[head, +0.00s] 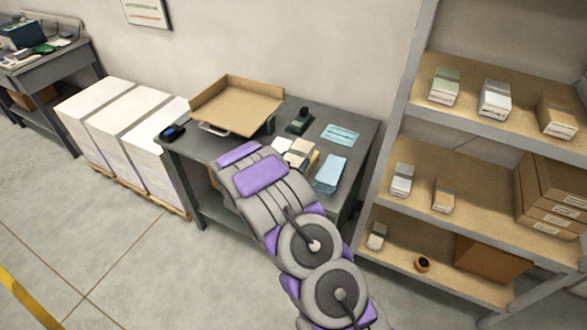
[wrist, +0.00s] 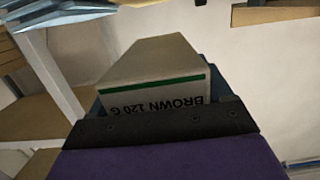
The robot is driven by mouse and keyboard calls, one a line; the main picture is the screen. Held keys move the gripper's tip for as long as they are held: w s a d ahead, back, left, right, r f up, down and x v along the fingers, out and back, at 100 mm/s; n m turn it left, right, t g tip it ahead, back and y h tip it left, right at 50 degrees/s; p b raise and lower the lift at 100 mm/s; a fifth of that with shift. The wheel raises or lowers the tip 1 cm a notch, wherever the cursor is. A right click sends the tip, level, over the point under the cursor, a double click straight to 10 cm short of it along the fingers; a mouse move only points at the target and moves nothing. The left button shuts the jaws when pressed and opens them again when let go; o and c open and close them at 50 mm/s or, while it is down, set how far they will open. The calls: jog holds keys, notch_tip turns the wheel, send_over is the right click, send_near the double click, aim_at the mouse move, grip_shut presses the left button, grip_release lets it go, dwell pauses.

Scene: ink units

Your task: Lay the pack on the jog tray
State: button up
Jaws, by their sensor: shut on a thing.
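The pack (wrist: 155,82) is pale brown-grey with a green stripe and the print "BROWN 120 G", upside down in the wrist view. My gripper (wrist: 155,122) is shut on it. In the head view my arm covers the gripper, and I cannot pick out the held pack there. The jog tray (head: 232,92) is a tan, raised-edge tray standing tilted on the back left of the grey table. The purple and grey end of my arm shows in front of the table, below the tray in the picture.
On the grey table (head: 357,130) are a dark stamp-like block (head: 299,121), light blue sheets (head: 340,135), a blue stack (head: 331,173) and a small dark device (head: 172,132). White paper stacks (head: 128,125) stand left. Shelves with packs (head: 444,87) stand right.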

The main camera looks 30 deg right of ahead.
jog(key=shift+w+d, duration=0.15)
jog(key=shift+w, duration=0.4)
jog(key=shift+d+f, duration=0.2)
jog(key=shift+f, duration=0.1)
jog(key=f, duration=0.1)
jog(key=f+b, duration=0.1)
jog(key=f, duration=0.1)
jog(key=shift+d+f, duration=0.1)
jog(key=shift+d, duration=0.15)
jog(key=shift+a, duration=0.35)
jog(key=shift+f, duration=0.1)
jog(key=shift+d+f, duration=0.15)
jog(key=shift+f, duration=0.2)
jog(key=o, duration=1.3)
jog(key=shift+r, duration=0.1)
